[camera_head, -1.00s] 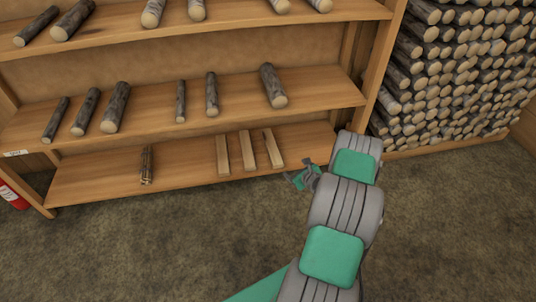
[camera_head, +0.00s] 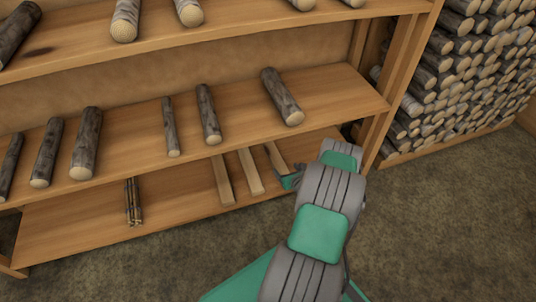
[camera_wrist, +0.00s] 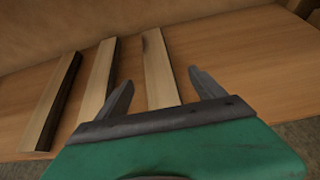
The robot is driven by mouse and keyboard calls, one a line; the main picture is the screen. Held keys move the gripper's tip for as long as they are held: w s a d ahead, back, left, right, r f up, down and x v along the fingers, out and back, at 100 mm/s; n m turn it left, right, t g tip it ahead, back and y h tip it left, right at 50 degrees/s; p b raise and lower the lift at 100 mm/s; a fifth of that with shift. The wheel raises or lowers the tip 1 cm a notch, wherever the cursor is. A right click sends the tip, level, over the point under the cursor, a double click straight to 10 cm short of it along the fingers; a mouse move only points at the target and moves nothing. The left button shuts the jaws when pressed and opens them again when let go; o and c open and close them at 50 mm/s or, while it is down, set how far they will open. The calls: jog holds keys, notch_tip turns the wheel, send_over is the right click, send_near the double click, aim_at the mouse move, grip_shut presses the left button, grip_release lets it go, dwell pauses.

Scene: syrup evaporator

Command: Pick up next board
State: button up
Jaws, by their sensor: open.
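Three pale wooden boards lie side by side on the bottom shelf (camera_head: 90,222). In the head view they are the left board (camera_head: 222,180), the middle board (camera_head: 250,172) and the right board (camera_head: 276,156), whose near end is hidden by my gripper (camera_head: 291,178). In the wrist view my gripper (camera_wrist: 158,90) is open and empty, its fingers on either side of the right board (camera_wrist: 158,62). The middle board (camera_wrist: 97,78) and left board (camera_wrist: 50,105) lie to the left of the fingers. I cannot tell how high the fingertips are above the shelf.
The middle shelf (camera_head: 240,110) above holds several logs and overhangs the boards. A large log stack (camera_head: 465,75) stands at the right. The floor in front is clear.

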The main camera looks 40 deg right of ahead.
aim_at(279, 162)
jog(key=b+x, duration=0.1)
jog(key=x, duration=0.1)
jog(key=b+x, duration=0.2)
jog(key=x, duration=0.1)
jog(key=b+x, duration=0.1)
jog(key=x, duration=0.2)
jog(key=shift+w+a+f, duration=0.25)
jog(key=shift+a, duration=0.1)
jog(key=shift+w, duration=0.15)
jog(key=shift+d+r, duration=0.1)
jog(key=c, duration=1.7)
grip_shut()
jog(key=shift+r, duration=0.15)
